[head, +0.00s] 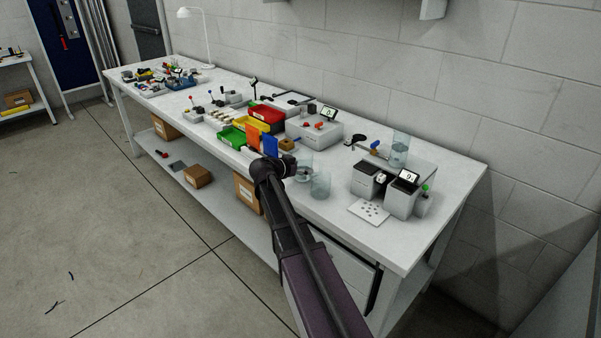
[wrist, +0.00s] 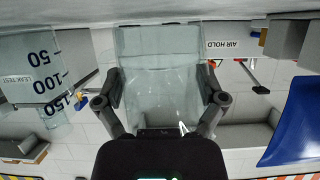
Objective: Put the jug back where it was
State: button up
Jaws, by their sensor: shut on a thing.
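My gripper (head: 290,167) is over the front edge of the long bench in the head view. Its two fingers are shut around a clear jug, which fills the middle of the wrist view (wrist: 160,75). In the head view this held jug (head: 305,168) shows partly behind my gripper, upright, at or just above the bench top; I cannot tell if it touches. A second clear jug (head: 320,187) stands close to its right, nearer the front edge. A clear jug with marks 50, 100 and 150 shows at the left of the wrist view (wrist: 40,80).
A clear tall vessel (head: 399,150) stands at the back right near a grey two-part machine (head: 401,198). A white dotted plate (head: 369,212) lies before the machine. Left of my gripper are a blue bin (head: 270,146), also in the wrist view (wrist: 295,125), and a green bin (head: 232,137).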

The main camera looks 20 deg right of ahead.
jog(key=shift+f, duration=0.2)
dwell(0.3)
jog(key=o, duration=1)
jog(key=shift+r, duration=0.25)
jog(key=p+v, duration=0.4)
jog(key=v, duration=0.8)
jog(key=shift+p, duration=0.35)
jog(key=shift+f, duration=0.15)
